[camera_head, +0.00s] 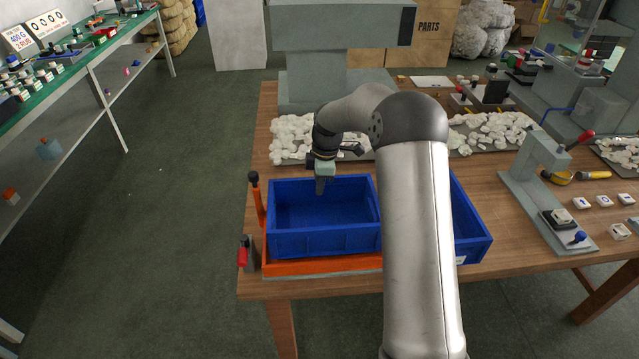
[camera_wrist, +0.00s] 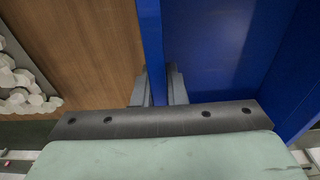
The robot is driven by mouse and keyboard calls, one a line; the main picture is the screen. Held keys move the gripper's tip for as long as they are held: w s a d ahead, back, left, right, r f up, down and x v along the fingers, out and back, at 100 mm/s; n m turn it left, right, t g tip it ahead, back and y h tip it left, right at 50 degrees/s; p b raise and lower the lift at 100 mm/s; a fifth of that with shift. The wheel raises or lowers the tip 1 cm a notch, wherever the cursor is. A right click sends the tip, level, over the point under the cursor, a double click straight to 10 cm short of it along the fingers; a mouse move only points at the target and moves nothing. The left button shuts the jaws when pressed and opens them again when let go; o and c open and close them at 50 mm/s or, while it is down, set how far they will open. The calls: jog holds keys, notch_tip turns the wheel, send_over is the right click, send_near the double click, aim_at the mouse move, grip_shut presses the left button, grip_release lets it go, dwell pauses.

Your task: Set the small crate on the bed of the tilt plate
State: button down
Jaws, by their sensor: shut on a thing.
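The small crate (camera_head: 322,243) is a blue open box, left of my arm in the head view. It looks empty and level. My gripper (camera_head: 321,188) is shut on its far wall, and the wrist view shows that blue wall (camera_wrist: 151,45) between the two fingers (camera_wrist: 157,90). The tilt plate has an orange bed (camera_head: 320,267), whose front strip shows below the crate. An orange post (camera_head: 257,200) stands at its left. The crate is over the bed; I cannot tell whether its underside touches it.
Another blue bin (camera_head: 474,225) stands right of my arm, partly hidden. White pieces (camera_head: 290,138) lie behind the crate. A red-handled clamp (camera_head: 243,255) is at the bed's front left. A grey press (camera_head: 540,170) stands on the wooden table (camera_head: 500,258) to the right.

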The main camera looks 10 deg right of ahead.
jog(key=shift+f+b, duration=0.5)
jog(key=shift+f, duration=0.4)
jog(key=c, duration=1.4)
grip_release()
jog(key=shift+d+r+p, duration=0.25)
jog(key=shift+r+p, duration=0.9)
jog(key=shift+r, duration=0.75)
jog(key=shift+d+r+p, duration=0.2)
jog(key=shift+r+p, duration=0.9)
jog(key=shift+r, duration=0.75)
jog(key=shift+r, duration=0.1)
jog(key=shift+r+p, duration=1.3)
jog(key=shift+r, duration=0.65)
jog(key=shift+s, duration=0.15)
